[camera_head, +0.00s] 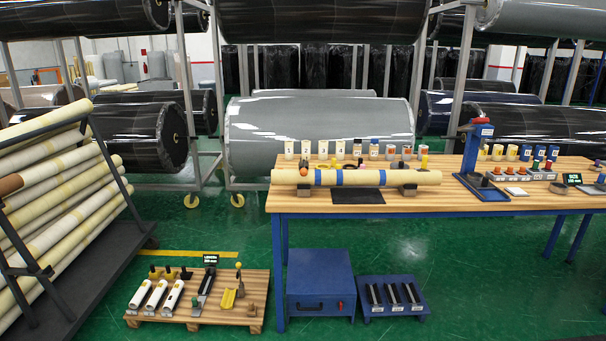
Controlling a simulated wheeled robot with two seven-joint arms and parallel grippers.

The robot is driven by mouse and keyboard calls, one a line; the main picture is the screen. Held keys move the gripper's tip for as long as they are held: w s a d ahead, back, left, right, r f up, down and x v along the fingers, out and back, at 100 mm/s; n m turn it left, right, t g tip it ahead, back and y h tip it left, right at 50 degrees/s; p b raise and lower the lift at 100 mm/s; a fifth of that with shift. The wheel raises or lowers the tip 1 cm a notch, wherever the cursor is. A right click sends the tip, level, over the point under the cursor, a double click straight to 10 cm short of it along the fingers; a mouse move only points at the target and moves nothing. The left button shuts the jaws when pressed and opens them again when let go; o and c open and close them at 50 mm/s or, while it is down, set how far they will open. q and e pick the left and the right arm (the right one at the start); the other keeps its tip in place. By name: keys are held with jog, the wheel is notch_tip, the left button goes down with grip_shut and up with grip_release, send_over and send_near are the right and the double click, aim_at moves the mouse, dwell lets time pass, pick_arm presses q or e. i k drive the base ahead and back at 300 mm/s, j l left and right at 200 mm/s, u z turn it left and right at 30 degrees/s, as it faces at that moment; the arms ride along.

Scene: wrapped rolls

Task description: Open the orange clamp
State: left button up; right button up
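A long cream roll (355,178) with blue bands lies across two dark supports on the workbench (480,208). A small orange part (304,170) sits on top of the roll near its left end, above the left support (304,189). It looks like the orange clamp, but it is too small to tell whether it is open or shut. A yellow part (424,161) stands at the right support (408,189). Neither of my grippers is in view.
Several labelled cups (322,150) line the bench's back. A blue stand (476,150) is to the right. A blue cabinet (320,283) is under the bench, and a wooden pallet (220,312) lies to its left. A roll rack (60,200) fills the left. Green floor shows between.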

aim_at(303, 169)
jog(key=i+j, duration=0.2)
jog(key=i, duration=0.25)
jog(key=i+j, duration=0.2)
jog(key=i, duration=0.25)
jog(key=i+j, duration=0.2)
jog(key=i, duration=0.25)
jog(key=i+j, duration=0.15)
jog(key=i, duration=0.3)
jog(key=i+j, duration=0.2)
jog(key=i, duration=0.25)
jog(key=z, duration=0.05)
